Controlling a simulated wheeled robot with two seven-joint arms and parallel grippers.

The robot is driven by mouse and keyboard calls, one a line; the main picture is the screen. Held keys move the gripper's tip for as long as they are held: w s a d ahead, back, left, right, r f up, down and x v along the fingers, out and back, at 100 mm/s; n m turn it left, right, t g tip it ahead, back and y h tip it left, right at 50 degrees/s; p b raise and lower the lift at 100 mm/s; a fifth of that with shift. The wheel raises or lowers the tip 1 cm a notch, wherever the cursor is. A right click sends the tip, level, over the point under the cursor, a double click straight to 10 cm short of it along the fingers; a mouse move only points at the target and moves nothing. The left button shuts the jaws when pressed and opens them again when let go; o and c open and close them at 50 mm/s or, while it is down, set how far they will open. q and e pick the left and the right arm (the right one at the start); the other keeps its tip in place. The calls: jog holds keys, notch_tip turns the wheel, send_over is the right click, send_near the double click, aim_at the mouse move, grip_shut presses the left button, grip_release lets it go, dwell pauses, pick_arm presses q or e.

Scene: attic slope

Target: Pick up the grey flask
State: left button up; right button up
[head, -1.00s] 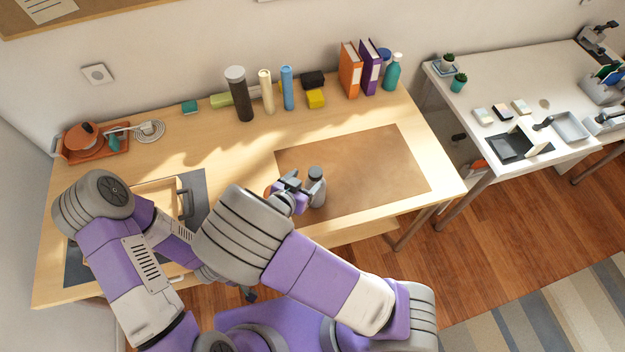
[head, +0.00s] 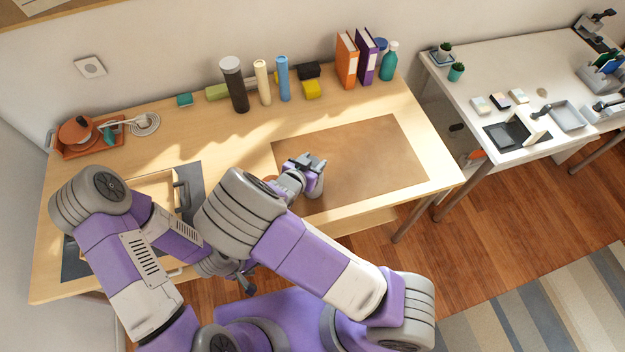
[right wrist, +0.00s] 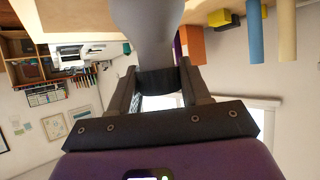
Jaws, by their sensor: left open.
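The grey flask (right wrist: 148,25) is at the top of the right wrist view, its narrower end reaching down between the two dark fingers of my right gripper (right wrist: 158,78). Whether both fingers press on it cannot be told. In the head view my right gripper (head: 307,163) is over the left part of the brown desk mat, around the flask (head: 318,164), which is largely hidden by the hand. My left gripper (head: 246,281) is open and empty, low beside the desk's front edge.
A brown mat (head: 370,160) covers the desk's right part. A wooden tray (head: 153,187) sits left, near my left arm. The mat's right side is clear.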

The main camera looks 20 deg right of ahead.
grip_shut()
